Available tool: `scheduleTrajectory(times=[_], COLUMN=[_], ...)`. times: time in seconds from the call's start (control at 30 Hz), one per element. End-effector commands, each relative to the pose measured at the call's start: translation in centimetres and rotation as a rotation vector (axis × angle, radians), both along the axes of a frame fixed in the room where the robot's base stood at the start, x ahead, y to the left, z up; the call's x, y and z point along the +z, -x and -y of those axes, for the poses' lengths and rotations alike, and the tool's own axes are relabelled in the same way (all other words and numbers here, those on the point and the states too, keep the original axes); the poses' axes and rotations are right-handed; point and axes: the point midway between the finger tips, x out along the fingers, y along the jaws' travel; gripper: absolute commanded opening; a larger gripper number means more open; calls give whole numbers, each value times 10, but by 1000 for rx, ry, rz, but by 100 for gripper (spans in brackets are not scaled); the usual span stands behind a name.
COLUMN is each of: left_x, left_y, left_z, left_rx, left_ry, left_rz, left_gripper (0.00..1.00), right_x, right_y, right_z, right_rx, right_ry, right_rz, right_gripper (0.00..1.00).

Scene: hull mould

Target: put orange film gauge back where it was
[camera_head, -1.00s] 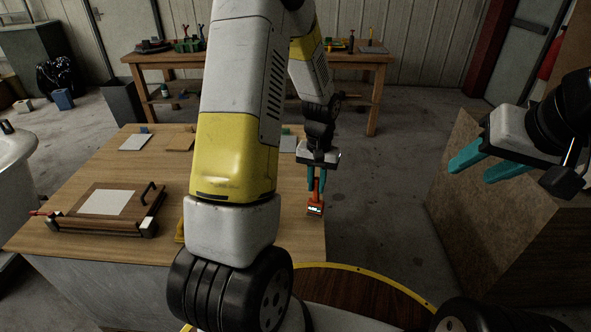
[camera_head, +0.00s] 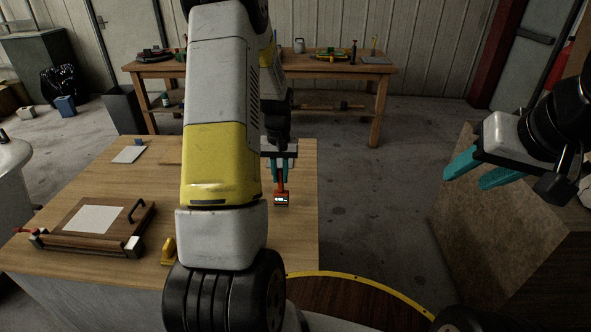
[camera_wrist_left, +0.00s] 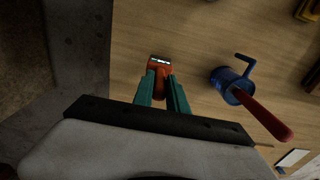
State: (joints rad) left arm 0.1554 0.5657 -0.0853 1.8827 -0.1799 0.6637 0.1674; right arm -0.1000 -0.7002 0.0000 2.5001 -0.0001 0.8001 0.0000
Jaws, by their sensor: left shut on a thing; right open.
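The orange film gauge (camera_head: 281,196), with a small lit display, is held by my left gripper (camera_head: 280,176) over the right part of the wooden table in the head view. In the left wrist view the gauge (camera_wrist_left: 158,66) sits between the teal fingertips of the left gripper (camera_wrist_left: 160,88), with wood behind it. I cannot tell whether the gauge touches the tabletop. My right gripper (camera_head: 483,174) is open and empty at the right, beyond the table's edge.
The wooden table (camera_head: 300,235) bears a framed board with a white sheet (camera_head: 95,219) and a yellow tool (camera_head: 168,251). My left arm hides the table's middle. A workbench (camera_head: 340,68) stands behind.

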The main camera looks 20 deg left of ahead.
Motion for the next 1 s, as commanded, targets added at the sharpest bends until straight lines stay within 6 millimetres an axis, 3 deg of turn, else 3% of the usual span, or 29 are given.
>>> scheduleTrajectory(times=[0.17,0.53,0.57,0.67,1.0], left_x=[-26,-31,-31,-31,-28], left_y=[1,0,0,0,0], left_z=[0,0,0,0,0], left_rx=[0,0,0,0,0], left_ry=[1,0,0,0,0], left_rz=[-3,-1,0,0,0], left_gripper=[0,0,22,40,40], right_x=[0,0,0,0,0], right_y=[0,0,0,0,0], right_z=[0,0,0,0,0], right_rx=[0,0,0,0,0], right_ry=[0,0,0,0,0], right_rz=[0,0,0,0,0], right_gripper=[45,45,45,45,45])
